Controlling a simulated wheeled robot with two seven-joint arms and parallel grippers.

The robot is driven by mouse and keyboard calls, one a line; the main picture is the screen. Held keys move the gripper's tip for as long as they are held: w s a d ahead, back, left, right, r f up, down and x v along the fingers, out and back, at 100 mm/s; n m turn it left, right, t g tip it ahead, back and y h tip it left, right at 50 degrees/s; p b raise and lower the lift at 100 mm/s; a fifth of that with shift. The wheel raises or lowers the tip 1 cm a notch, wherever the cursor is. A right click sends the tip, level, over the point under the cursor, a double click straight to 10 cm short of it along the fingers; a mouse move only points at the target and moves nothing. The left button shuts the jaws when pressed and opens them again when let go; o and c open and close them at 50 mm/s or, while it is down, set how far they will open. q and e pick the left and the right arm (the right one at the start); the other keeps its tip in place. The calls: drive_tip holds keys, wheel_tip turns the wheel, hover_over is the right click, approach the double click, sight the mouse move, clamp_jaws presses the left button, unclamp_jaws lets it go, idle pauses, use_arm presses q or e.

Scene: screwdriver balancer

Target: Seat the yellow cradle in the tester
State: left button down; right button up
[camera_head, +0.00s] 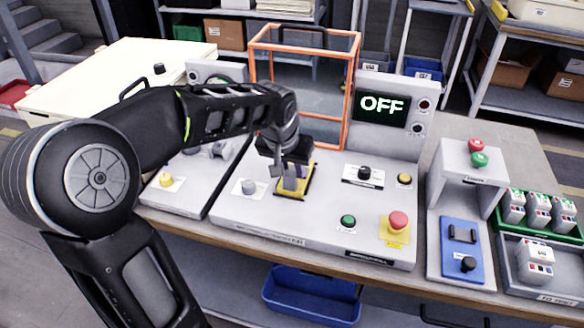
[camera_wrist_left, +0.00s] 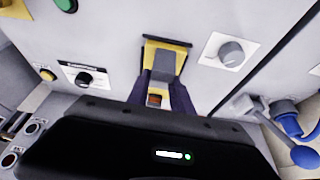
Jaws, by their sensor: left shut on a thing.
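The yellow cradle (camera_head: 308,180) is at the middle of the grey tester (camera_head: 310,220), in front of the orange-framed guard. In the left wrist view the cradle (camera_wrist_left: 151,56) shows as a yellow plate with a dark border and a grey upright part. My left gripper (camera_head: 290,188) points down over it. Its fingers (camera_wrist_left: 163,88) are shut on the grey upright part, which appears to belong to the cradle. The fingers hide part of the cradle, and I cannot tell whether it is fully down in the panel. My right gripper is not in view.
The guard (camera_head: 351,95) stands open-sided behind the cradle. A screen reading OFF (camera_head: 381,105) stands behind right. Black knob (camera_head: 364,173), green button (camera_head: 348,221) and red stop button (camera_head: 398,220) lie right of the cradle; a grey knob (camera_head: 249,187) lies left. A green tray (camera_head: 550,233) holds several modules.

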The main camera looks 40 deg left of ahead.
use_arm(q)
drive_tip(key=shift+w+r, duration=0.1)
drive_tip(key=shift+r, duration=0.1)
drive_tip(key=c, duration=1.6)
unclamp_jaws()
drive_tip(key=o, duration=0.5)
drive_tip(key=shift+f, duration=0.1)
drive_tip(key=shift+o, duration=0.2)
drive_tip(key=v, duration=0.7)
drive_tip(key=shift+s+r, duration=0.35)
drive_tip(key=shift+r, duration=0.1)
